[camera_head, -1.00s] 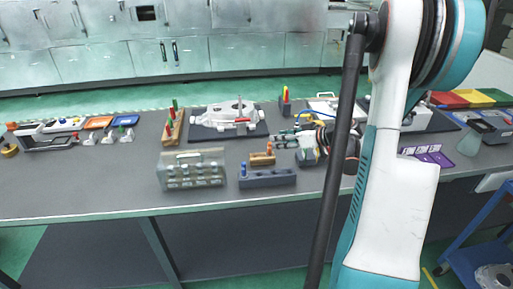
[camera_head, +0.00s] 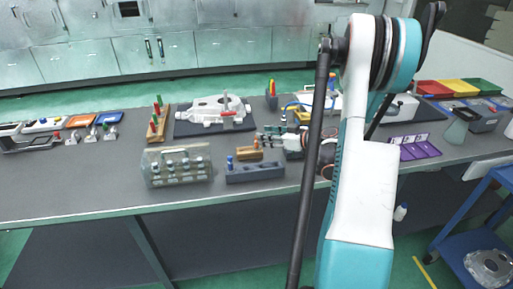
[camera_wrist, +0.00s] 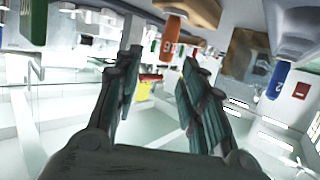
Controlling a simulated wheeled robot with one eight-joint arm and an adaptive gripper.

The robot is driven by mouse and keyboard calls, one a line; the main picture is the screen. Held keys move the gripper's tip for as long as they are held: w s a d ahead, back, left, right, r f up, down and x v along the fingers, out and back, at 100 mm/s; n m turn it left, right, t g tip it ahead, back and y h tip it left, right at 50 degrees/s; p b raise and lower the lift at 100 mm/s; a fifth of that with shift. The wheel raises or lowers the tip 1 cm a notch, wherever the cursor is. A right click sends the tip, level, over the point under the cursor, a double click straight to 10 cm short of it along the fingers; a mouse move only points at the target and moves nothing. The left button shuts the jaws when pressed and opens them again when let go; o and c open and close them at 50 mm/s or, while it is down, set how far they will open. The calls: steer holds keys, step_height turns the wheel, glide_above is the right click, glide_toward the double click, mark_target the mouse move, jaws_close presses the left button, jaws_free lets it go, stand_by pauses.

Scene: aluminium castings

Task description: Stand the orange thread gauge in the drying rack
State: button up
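An orange thread gauge (camera_wrist: 170,37) with a number on it shows at the top of the tilted wrist view, against a brown block. In the head view the orange gauge (camera_head: 258,143) is a tiny spot at the wooden block (camera_head: 247,154). A grey block with holes (camera_head: 262,175), which looks like the drying rack, lies just in front; a blue gauge (camera_head: 229,163) stands at its left end. The blue gauge (camera_wrist: 277,80) also shows in the wrist view. My gripper (camera_wrist: 160,80) is open and empty, its fingers apart. In the head view my gripper (camera_head: 262,138) is beside the orange gauge; contact cannot be told.
A clear case (camera_head: 177,168) with several parts stands left of the grey block. Behind are a wooden stand (camera_head: 158,124) with upright red and green gauges and a casting (camera_head: 213,110) on a dark mat. A purple tray (camera_head: 420,150) lies right. The bench's front-left area is clear.

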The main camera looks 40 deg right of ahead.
mark_target(257, 145)
steer(key=x, duration=0.1)
steer(key=b+x, duration=0.1)
steer(key=x, duration=0.1)
steer(key=b+x, duration=0.1)
steer(key=shift+w+a+f, duration=0.1)
steer(key=shift+a+f, duration=0.3)
steer(key=shift+f, duration=0.05)
steer(key=shift+w, duration=0.35)
jaws_close()
